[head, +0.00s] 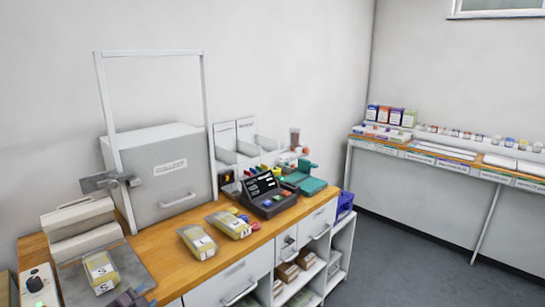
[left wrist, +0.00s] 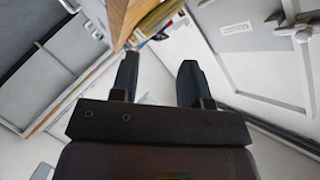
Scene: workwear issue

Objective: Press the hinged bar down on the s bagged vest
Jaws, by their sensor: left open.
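The s bagged vest (head: 100,270), a clear bag with yellow contents and a letter S on its label, lies on a grey plate (head: 128,262) at the left of the counter. Behind it stands a pale blocky sealer (head: 82,218); its upper part looks like the hinged bar, but I cannot tell its exact angle. My left gripper (head: 130,299) shows only partly at the bottom edge, near the counter front and right of the bag. In the left wrist view its two dark fingers (left wrist: 158,85) are apart with nothing between them. My right gripper is not in view.
Two more yellow bags (head: 197,242) (head: 230,224) lie on the wooden counter. A grey cabinet (head: 160,178) with a tall white frame stands behind. A control box (head: 38,284) with a black knob is at the far left. A dark terminal (head: 268,195) stands to the right.

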